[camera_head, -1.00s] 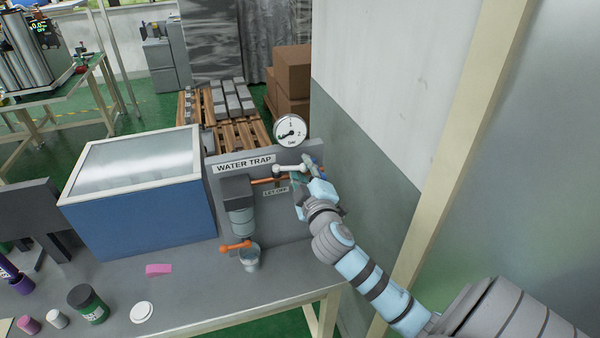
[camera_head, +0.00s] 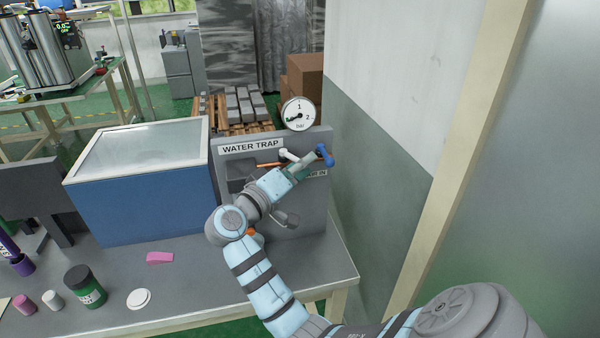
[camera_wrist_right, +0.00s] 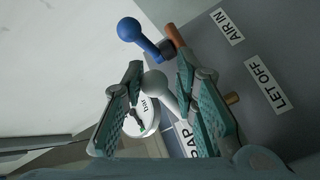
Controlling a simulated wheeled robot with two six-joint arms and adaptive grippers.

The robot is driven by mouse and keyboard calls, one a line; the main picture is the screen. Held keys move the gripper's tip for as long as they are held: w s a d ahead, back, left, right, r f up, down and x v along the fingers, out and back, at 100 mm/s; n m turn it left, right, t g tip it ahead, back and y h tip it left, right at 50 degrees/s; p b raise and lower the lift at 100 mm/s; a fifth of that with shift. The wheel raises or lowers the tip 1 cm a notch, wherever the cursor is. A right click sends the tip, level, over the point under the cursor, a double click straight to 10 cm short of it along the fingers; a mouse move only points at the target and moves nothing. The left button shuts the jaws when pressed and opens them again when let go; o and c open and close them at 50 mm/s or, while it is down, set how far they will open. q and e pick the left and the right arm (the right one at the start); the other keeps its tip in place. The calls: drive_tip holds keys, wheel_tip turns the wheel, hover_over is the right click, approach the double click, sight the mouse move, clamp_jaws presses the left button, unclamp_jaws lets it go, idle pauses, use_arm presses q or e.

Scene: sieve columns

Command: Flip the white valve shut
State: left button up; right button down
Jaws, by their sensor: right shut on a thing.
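The white valve handle (camera_head: 286,155) sticks up from the pipe on the grey water trap panel (camera_head: 232,166), below the gauge. In the right wrist view its rounded white end (camera_wrist_right: 155,83) lies between the two green-padded fingers. My right gripper (camera_head: 300,163) is shut on this white handle; it also shows in the wrist view (camera_wrist_right: 160,88). The blue valve handle (camera_head: 325,155) stands just to the right and is free of the fingers; it also shows in the wrist view (camera_wrist_right: 130,29). My left gripper is not in view.
The gauge (camera_head: 299,114) sits on the panel's top edge, close to the gripper. A blue box (camera_head: 145,200) stands left of the panel. A pink block (camera_head: 160,258), a white disc (camera_head: 139,299) and a green jar (camera_head: 86,287) lie on the bench. My arm hides the trap bowl.

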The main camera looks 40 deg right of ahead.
drive_tip(key=shift+w+a+r+m+g+b, duration=0.15)
drive_tip(key=shift+a+m+g+b, duration=0.15)
drive_tip(key=shift+m+g+b, duration=0.5)
drive_tip(key=shift+r+g, duration=0.1)
drive_tip(key=shift+g, duration=0.2)
drive_tip(key=shift+r, duration=0.1)
drive_tip(key=c, duration=1.3)
unclamp_jaws()
drive_tip(key=shift+o, duration=0.3)
drive_tip(key=shift+w+a+f, duration=0.1)
drive_tip(key=shift+a+f, duration=0.05)
drive_tip(key=shift+f, duration=0.05)
